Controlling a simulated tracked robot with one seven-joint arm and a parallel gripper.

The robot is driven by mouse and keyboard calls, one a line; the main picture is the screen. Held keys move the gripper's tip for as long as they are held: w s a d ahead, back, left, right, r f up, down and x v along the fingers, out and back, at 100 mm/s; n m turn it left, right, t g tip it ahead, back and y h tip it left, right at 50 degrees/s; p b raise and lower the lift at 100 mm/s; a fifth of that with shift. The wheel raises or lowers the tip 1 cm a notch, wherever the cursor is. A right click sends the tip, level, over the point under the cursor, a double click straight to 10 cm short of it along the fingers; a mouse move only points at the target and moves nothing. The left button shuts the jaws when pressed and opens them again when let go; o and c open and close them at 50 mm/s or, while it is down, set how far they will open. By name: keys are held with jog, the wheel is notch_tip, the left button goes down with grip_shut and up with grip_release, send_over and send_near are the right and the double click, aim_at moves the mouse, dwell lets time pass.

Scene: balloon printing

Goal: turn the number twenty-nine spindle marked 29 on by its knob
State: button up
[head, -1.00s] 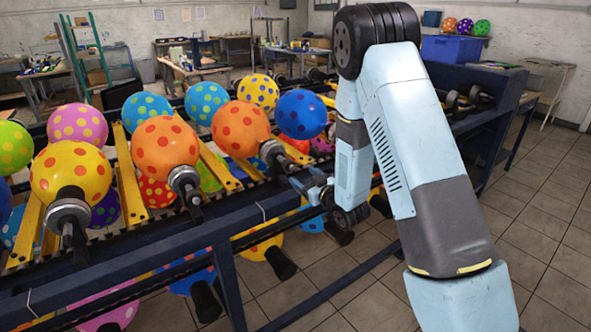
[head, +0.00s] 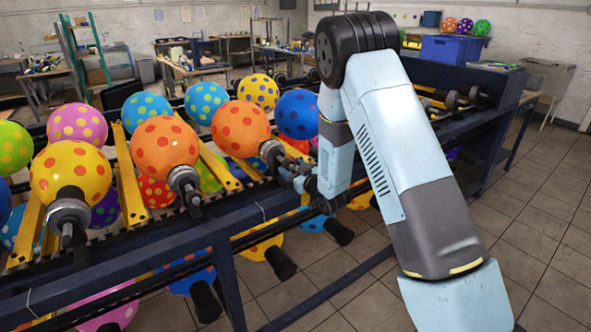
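The printing machine carries a row of spindles with dotted balloons on them. The spindle (head: 270,151) at the right of the front row bears an orange balloon with red dots (head: 240,128). Two more front spindles are to its left, one (head: 183,180) with an orange balloon and one (head: 70,212) with a yellow balloon. No number 29 can be read on any of them. My gripper (head: 291,178) is at the knob end of the right front spindle and hides most of that knob. Whether its fingers are open, shut or touching the knob is too small to tell.
The dark blue rail (head: 150,248) of the machine runs below the spindles. More balloons hang underneath, including a yellow one (head: 258,246). A blue crate (head: 452,48) sits at the back right. The tiled floor (head: 545,215) on the right is clear.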

jog(key=c, duration=0.7)
jog(key=shift+d, duration=0.45)
jog(key=shift+c, duration=0.6)
jog(key=shift+a, duration=0.25)
